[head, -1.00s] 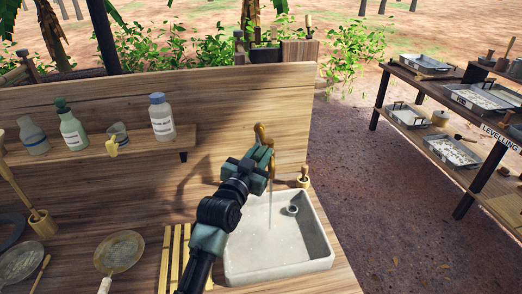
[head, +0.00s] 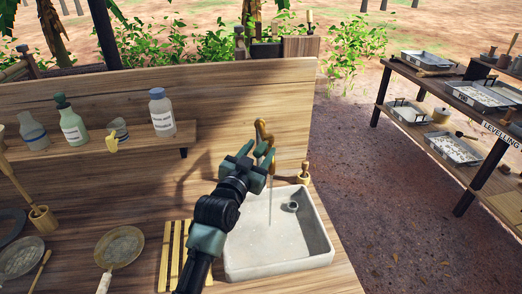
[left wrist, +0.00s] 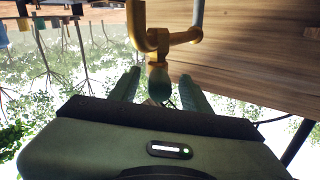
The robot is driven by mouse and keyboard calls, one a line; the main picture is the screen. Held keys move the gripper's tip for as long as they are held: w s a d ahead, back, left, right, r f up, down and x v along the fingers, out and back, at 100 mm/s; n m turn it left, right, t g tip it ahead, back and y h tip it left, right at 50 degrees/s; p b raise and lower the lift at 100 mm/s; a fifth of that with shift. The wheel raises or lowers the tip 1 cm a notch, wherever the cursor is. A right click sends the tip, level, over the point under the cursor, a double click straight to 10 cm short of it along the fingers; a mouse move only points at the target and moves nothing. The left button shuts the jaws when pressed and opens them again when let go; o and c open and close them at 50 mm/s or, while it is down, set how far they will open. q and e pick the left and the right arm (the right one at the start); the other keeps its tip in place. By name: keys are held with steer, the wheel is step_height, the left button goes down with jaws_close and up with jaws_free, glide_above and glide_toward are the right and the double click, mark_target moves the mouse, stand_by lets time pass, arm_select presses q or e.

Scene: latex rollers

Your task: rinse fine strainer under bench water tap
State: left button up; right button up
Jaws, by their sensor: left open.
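The brass tap (head: 263,130) stands at the back of the pale sink (head: 245,262), and a thin water stream (head: 270,208) falls from it into the basin. My left gripper (head: 258,154) is open beside the tap. In the left wrist view its fingers (left wrist: 160,90) are spread, with the brass tap (left wrist: 153,40) just beyond and a greenish end piece between them; whether they touch it I cannot tell. A round strainer with a pale handle (head: 121,243) lies on the bench left of the sink, another (head: 20,257) at the far left. Which is finer is unclear. My right gripper is out of view.
A slatted wooden rack (head: 174,255) lies between strainer and sink. Several bottles, including a white one (head: 161,115), stand on the back shelf. A shelf with trays (head: 460,97) is at right, beyond bare ground.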

arm_select(q)
steer(key=b+v, duration=0.1)
steer(key=v, duration=0.5)
steer(key=shift+s, duration=0.35)
